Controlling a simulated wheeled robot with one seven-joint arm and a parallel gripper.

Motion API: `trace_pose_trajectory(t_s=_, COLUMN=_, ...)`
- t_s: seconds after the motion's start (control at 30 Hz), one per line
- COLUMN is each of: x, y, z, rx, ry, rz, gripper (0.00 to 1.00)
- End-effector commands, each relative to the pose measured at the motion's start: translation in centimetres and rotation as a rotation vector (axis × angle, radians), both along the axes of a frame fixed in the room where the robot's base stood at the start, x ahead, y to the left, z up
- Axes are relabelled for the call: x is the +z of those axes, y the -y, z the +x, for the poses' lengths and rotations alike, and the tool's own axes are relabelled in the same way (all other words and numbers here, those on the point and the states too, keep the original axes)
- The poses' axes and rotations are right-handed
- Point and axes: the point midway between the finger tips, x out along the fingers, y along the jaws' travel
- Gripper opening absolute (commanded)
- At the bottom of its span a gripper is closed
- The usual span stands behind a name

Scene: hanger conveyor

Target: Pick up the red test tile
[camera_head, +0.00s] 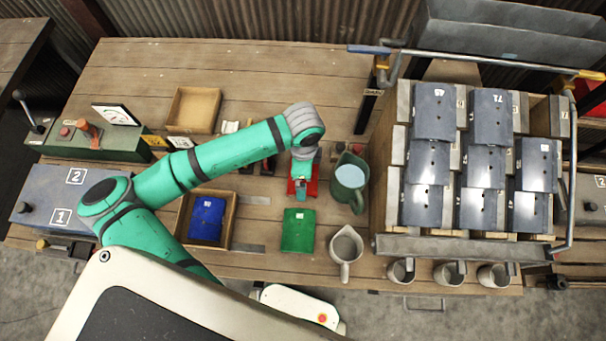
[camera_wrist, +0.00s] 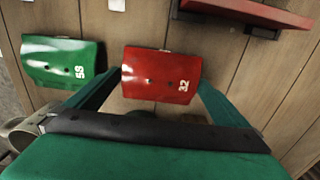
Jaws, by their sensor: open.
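The red test tile, marked 32, lies on the wooden bench in the wrist view (camera_wrist: 150,68). In the head view only its red edges (camera_head: 312,188) show around my gripper. My gripper (camera_head: 302,182) is open above the tile. In the wrist view its two fingers (camera_wrist: 160,80) spread to either side of the tile, with nothing held. Whether the fingertips touch the tile cannot be told. A green tile (camera_head: 298,230), marked 58, lies nearby, nearer the bench's front edge; it also shows left of the red tile in the wrist view (camera_wrist: 62,60).
A blue tile (camera_head: 207,218) lies in a wooden tray (camera_head: 231,222) left of the green tile. A green jug (camera_head: 356,192) stands close right of my gripper, and a grey jug (camera_head: 345,262) at the front. A rack with grey tiles (camera_head: 435,110) fills the right.

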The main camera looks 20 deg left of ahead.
Motion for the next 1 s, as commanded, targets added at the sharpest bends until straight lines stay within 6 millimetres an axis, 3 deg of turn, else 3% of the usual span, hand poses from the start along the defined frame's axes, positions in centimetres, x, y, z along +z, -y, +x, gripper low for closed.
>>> trace_pose_trajectory(t_s=0.2, x=0.0, y=0.0, z=0.0, rx=0.0, ry=0.0, rz=0.0, gripper=0.98)
trace_pose_trajectory(t_s=0.33, x=0.0, y=0.0, z=0.0, rx=0.0, ry=0.0, rz=0.0, gripper=0.67)
trace_pose_trajectory(t_s=0.37, x=0.0, y=0.0, z=0.0, rx=0.0, ry=0.0, rz=0.0, gripper=0.65)
trace_pose_trajectory(t_s=0.73, x=0.4, y=-0.1, z=0.0, rx=0.002, ry=0.001, rz=-0.001, gripper=0.65)
trace_pose_trajectory(t_s=1.0, x=2.7, y=-0.3, z=0.0, rx=0.007, ry=0.002, rz=0.001, gripper=0.65)
